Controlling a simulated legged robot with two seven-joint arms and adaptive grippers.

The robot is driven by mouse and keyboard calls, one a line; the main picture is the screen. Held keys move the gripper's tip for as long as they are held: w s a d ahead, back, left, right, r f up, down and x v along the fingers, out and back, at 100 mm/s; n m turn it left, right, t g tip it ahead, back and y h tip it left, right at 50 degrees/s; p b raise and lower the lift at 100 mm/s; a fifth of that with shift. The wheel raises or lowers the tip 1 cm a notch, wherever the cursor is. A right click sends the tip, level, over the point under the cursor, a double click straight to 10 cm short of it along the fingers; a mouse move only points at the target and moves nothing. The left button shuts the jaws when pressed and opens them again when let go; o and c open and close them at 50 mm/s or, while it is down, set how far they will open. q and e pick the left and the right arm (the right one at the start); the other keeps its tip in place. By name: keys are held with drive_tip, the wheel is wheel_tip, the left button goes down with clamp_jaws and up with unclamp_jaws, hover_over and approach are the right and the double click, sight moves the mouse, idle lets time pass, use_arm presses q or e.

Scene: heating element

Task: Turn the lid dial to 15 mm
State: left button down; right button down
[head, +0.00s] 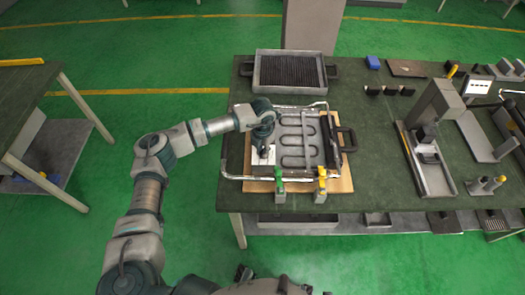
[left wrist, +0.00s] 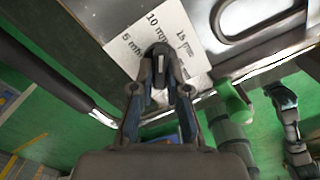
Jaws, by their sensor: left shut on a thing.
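The heating element (head: 300,138) is a grey frame with a looping tube, lying on a wooden board on the bench. A white dial plate (head: 264,156) sits at its left side; in the left wrist view the plate (left wrist: 122,22) shows the marks 5 mm, 10 mm and 15 mm. My left gripper (head: 264,132) is over the plate; in the left wrist view its fingers (left wrist: 161,58) are shut on the dial's small dark knob, near the 10 mm mark. The fingers mostly hide the knob, so its exact setting is unclear. Dark parts of mine at the bottom of the head view may include the right gripper.
A green-handled clamp (head: 279,184) and a yellow-handled clamp (head: 321,184) stand at the board's front edge. A black handle (head: 348,139) is on the right. A ribbed tray (head: 290,70) lies behind. A grey fixture (head: 430,150) stands farther right, with free bench between.

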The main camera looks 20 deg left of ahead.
use_arm(q)
drive_tip(key=m+b, duration=0.1)
drive_tip(key=m, duration=0.4)
drive_tip(key=shift+w+m, duration=0.1)
drive_tip(key=shift+m, duration=0.2)
drive_tip(key=shift+m+b, duration=0.9)
drive_tip(key=shift+m, duration=1.8)
use_arm(e)
drive_tip(key=w+r, duration=0.3)
drive_tip(key=r, duration=0.4)
drive_tip(key=shift+w+a, duration=0.25)
drive_tip(key=shift+w, duration=0.15)
use_arm(q)
drive_tip(key=c, duration=1.2)
unclamp_jaws()
drive_tip(key=shift+o, duration=0.2)
use_arm(e)
drive_tip(key=shift+d, duration=0.1)
use_arm(q)
wheel_tip(320, 180, up, 12)
drive_tip(key=shift+w, duration=0.1)
